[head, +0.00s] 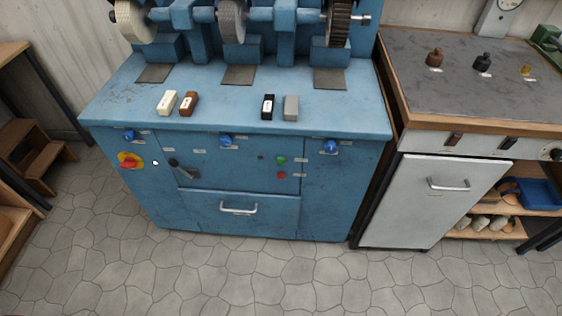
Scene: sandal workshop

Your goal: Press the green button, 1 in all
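The small round green button (281,160) is on the front panel of the blue machine (230,214), right of centre. A red button (281,175) sits just below it, and a small dark spot is to its left. Whether the green button is pressed in cannot be told at this size. Neither of my grippers shows in the head view, and nothing covers the green button.
The front panel also has a red rotary switch (129,161) on yellow, a black lever (182,170), blue knobs (226,140) and a drawer handle (239,208). A workbench with a white door (430,200) stands at right. The stone floor (210,275) in front is clear.

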